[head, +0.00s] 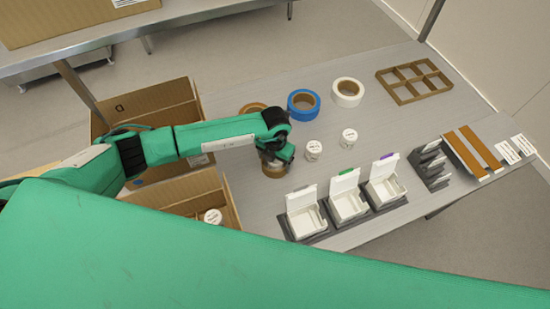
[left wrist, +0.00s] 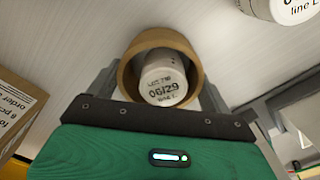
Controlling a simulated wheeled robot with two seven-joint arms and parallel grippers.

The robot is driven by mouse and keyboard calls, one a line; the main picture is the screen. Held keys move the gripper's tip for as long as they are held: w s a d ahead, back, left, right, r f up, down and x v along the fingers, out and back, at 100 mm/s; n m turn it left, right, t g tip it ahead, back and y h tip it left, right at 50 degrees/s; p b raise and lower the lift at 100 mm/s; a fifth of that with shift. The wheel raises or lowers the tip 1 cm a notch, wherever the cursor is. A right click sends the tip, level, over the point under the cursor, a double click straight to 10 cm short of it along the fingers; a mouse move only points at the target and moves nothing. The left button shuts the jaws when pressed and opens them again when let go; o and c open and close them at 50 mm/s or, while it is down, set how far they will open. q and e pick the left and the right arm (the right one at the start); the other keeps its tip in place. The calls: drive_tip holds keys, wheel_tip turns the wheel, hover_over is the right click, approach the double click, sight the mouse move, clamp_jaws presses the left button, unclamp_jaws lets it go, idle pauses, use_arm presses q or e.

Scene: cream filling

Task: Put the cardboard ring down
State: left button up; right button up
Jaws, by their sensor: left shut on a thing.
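My left gripper (head: 277,158) is shut on the cardboard ring (head: 273,170), low over the grey table left of the two white jars. The left wrist view shows the brown ring (left wrist: 129,76) between the fingers of the left gripper (left wrist: 160,85). A white jar (left wrist: 162,80) with a printed date shows through the ring's opening. The ring looks to be around it, but I cannot tell how far down. In the head view the arm hides most of the ring. My right gripper is not in view.
A brown roll (head: 250,106), a blue roll (head: 291,104) and a cream roll (head: 336,92) lie behind the gripper. Two white jars (head: 313,150) (head: 348,138) stand to its right. Open white boxes (head: 346,205) stand in front. A cardboard box (head: 180,190) holds another jar (head: 212,216).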

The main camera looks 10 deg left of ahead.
use_arm(q)
drive_tip(key=o, duration=0.9)
drive_tip(key=shift+f, duration=0.1)
drive_tip(key=shift+c, duration=0.2)
drive_tip(key=shift+r, duration=0.3)
wheel_tip(320, 180, up, 10)
drive_tip(key=b, duration=0.3)
drive_tip(key=shift+r+b, duration=0.2)
drive_tip(key=shift+b, duration=0.2)
drive_tip(key=shift+r, duration=0.65)
